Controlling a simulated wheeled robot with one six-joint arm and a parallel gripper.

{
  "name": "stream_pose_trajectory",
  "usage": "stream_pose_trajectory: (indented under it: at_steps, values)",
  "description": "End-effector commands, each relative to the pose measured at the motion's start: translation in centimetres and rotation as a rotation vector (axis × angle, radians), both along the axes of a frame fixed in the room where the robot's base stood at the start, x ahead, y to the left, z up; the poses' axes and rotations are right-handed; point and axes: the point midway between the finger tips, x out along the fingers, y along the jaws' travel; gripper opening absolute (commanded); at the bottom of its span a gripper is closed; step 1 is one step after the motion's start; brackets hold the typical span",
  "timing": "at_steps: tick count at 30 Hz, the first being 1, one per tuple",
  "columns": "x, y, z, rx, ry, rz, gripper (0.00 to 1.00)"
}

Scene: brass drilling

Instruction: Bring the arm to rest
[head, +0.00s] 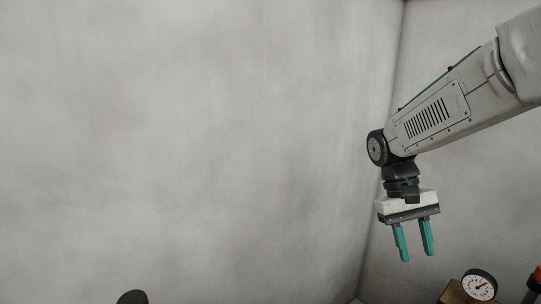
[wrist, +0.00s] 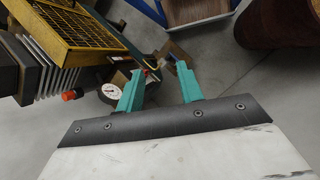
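My gripper (head: 416,257) hangs from my arm at the right of the head view, pointing down. Its two teal fingers are apart with nothing between them. In the wrist view my gripper (wrist: 158,77) also shows spread fingers, with bare floor and clutter beyond. It is up in the air and touches nothing that I can see.
A dial gauge (head: 479,285) is low right in the head view, beside an orange-topped object (head: 537,279). The wrist view shows a yellow mesh cage (wrist: 68,38), metal plates (wrist: 47,75), a wooden-bottomed tray (wrist: 232,8) and a dark red drum (wrist: 275,22) below. Pale walls stand behind.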

Motion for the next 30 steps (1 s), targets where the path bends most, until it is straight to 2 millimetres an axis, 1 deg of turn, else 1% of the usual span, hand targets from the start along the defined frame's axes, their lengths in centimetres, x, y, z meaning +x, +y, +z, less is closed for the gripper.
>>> stream_pose_trajectory:
  at_steps: [1, 3, 6, 9, 14, 18, 21, 24, 30]
  values:
    - [-1.5, 0.1, 1.3, 0.017, -0.044, 0.001, 0.37]
    - [-3.4, 0.3, 2.5, 0.043, -0.097, 0.002, 0.37]
    - [-6.2, 0.6, 3.9, 0.078, -0.172, 0.008, 0.37]
    - [-9.0, 0.9, 4.8, 0.111, -0.248, 0.016, 0.37]
    - [-13.2, 1.5, 5.4, 0.159, -0.371, 0.029, 0.37]
    - [-16.2, 1.9, 5.2, 0.193, -0.464, 0.041, 0.37]
    - [-17.5, 2.2, 4.9, 0.21, -0.513, 0.047, 0.37]
    - [-18.3, 2.4, 4.6, 0.219, -0.541, 0.052, 0.37]
    - [-18.7, 2.5, 4.4, 0.224, -0.553, 0.055, 0.37]
